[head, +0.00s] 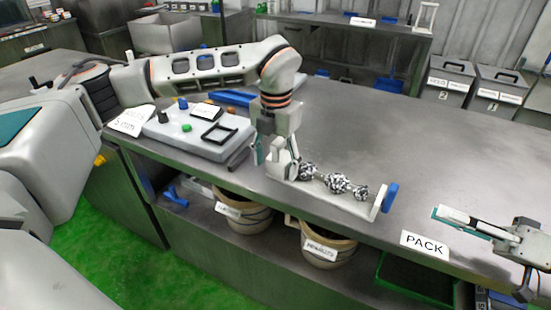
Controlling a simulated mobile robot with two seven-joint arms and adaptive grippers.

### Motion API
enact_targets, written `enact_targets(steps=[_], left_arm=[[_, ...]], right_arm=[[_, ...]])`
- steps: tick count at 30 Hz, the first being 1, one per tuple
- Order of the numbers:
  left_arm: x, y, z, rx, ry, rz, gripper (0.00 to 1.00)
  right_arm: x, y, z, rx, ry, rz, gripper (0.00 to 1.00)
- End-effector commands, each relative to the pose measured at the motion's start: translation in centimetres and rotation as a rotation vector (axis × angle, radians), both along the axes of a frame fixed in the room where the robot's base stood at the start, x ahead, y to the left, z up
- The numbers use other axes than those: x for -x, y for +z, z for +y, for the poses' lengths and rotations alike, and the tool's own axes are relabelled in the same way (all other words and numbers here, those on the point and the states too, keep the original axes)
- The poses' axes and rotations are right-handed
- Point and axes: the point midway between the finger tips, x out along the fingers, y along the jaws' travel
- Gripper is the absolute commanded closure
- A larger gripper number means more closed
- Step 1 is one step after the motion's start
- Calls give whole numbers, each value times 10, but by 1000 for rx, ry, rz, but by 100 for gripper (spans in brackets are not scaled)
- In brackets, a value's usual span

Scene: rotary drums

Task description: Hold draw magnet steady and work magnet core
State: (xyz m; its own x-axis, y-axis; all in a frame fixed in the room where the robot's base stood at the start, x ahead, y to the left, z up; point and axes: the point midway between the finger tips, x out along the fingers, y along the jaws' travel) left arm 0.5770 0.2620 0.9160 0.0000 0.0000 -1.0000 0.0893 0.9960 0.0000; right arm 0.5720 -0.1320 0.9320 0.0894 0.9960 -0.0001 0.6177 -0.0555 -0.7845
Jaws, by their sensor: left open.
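A draw magnet (338,184) lies along the front of the grey bench. It has a pale rail, clumped black-and-white lumps along its rod, and a blue round knob (390,198) at its right end. I cannot make out the core apart from the rod. My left gripper (271,157) points down at the magnet's left end, open, and hides part of that end. I cannot tell if it touches. My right gripper (447,214) is low at the right, pointing left, apart from the magnet and its knob. Whether its fingers are parted is unclear.
A grey panel (190,135) with small coloured parts and a black frame lies left of my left gripper. Two labelled pots (243,215) (327,245) stand on the shelf below. Lidded bins (450,82) stand behind.

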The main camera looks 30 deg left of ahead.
Motion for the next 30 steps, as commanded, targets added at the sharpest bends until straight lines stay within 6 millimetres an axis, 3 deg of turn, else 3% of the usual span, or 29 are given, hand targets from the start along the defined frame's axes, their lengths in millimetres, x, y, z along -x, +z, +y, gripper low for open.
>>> enact_targets(steps=[3,10,21,23,30], left_arm=[[0,0,0,0,0,0,39],[0,0,0,0,0,0,99],[0,-3,0,-1,0,1,99],[0,-4,0,-1,0,1,99],[1,-5,0,-1,0,4,99]], right_arm=[[0,0,0,0,0,0,72],[0,0,0,0,0,0,72],[0,3,0,0,0,-3,72],[0,3,0,0,0,-3,61],[0,2,0,0,1,-8,61]])
